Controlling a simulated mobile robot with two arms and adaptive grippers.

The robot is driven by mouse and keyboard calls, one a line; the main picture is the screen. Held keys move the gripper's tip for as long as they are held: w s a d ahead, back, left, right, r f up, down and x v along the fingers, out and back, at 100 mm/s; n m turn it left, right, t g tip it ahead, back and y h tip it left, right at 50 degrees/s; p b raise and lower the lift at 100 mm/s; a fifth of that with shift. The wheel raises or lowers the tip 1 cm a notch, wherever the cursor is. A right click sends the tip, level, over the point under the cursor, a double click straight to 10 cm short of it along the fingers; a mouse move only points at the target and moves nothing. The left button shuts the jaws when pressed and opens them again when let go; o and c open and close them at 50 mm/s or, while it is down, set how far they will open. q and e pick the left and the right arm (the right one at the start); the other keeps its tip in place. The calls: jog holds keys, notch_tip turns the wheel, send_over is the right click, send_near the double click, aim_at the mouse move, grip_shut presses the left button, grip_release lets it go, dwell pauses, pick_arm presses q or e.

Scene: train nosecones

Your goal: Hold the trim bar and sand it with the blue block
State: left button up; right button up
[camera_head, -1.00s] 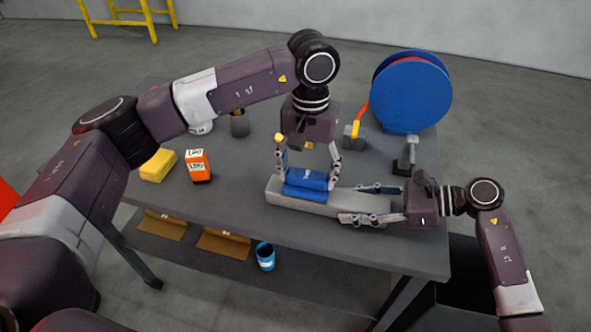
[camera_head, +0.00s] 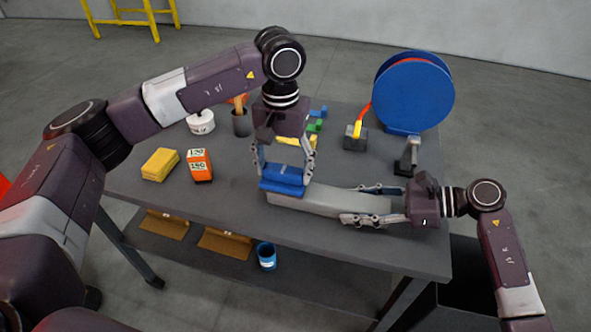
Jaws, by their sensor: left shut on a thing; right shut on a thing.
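The trim bar (camera_head: 325,203) is a long light-grey bar lying on the grey table. My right gripper (camera_head: 350,204) comes in from the right and is shut on the bar's right end. The blue sanding block (camera_head: 283,181) sits at the bar's left end, on its top as far as I can see. My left gripper (camera_head: 282,172) reaches down from above and is shut on the block, one finger at each side. The block hides the bar's left end in part.
On the grey table (camera_head: 235,205), a yellow sponge-like block (camera_head: 160,164) and an orange box (camera_head: 200,166) stand at left. Behind are a white pot (camera_head: 201,122), a dark cup (camera_head: 241,124), small coloured blocks (camera_head: 316,125) and a blue reel (camera_head: 412,92). The front left tabletop is clear.

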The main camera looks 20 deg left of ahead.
pick_arm(q)
jog(key=shift+a, duration=0.8)
jog(key=shift+d+r, duration=0.1)
jog(key=shift+r, duration=4)
pick_arm(e)
jog(key=o, duration=1)
jog(key=v, duration=1.2)
jog(key=shift+f, duration=0.1)
